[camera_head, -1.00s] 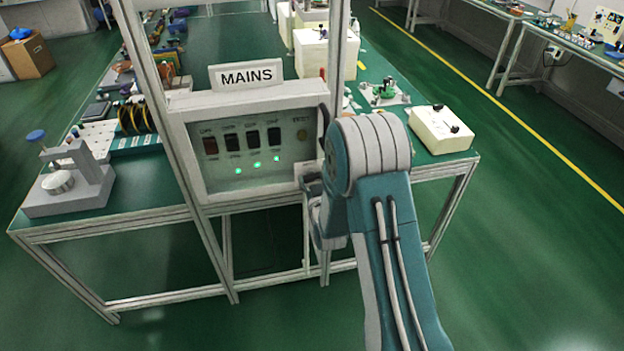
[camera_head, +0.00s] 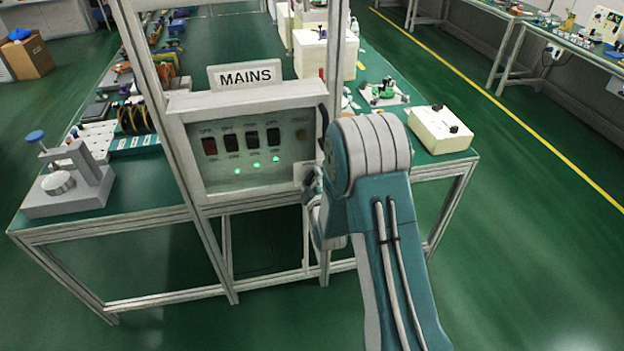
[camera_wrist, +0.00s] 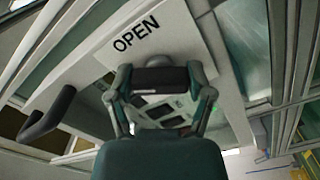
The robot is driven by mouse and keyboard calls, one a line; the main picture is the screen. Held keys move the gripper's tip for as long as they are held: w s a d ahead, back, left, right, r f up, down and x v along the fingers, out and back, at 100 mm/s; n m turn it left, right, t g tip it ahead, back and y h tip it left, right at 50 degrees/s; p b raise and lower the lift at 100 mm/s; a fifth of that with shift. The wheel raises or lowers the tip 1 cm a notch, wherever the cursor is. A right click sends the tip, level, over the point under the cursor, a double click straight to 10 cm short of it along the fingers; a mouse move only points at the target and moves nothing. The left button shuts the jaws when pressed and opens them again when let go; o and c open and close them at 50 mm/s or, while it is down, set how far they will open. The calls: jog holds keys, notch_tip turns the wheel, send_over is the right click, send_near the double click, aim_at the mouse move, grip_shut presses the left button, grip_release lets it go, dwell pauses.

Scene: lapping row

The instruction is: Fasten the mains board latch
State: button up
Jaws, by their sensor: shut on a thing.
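The mains board (camera_head: 190,180) is a pale framed box under a MAINS sign (camera_head: 246,76), with several dark switches and green lights behind its front. In the wrist view, my gripper (camera_wrist: 160,80) is shut on a short dark bar (camera_wrist: 160,77), seemingly the latch handle. The bar lies crosswise between the fingertips beside a pale plate marked OPEN (camera_wrist: 136,36). In the head view, my arm hides most of my gripper at the board's lower right corner. I cannot tell whether the latch is engaged.
A black curved handle (camera_wrist: 48,115) stands left of my gripper in the wrist view. Metal posts (camera_head: 165,100) frame the board. A grey press (camera_head: 70,185) stands on the bench at left, a white box (camera_head: 440,130) at right. The floor at right is clear.

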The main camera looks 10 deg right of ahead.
jog(key=n, duration=0.6)
jog(key=shift+a, duration=0.15)
jog(key=shift+f, duration=0.15)
dwell(0.4)
jog(key=o, duration=1.1)
jog(key=shift+a, duration=0.1)
jog(key=shift+s, duration=0.15)
jog(key=s, duration=1.1)
jog(key=shift+s, duration=0.3)
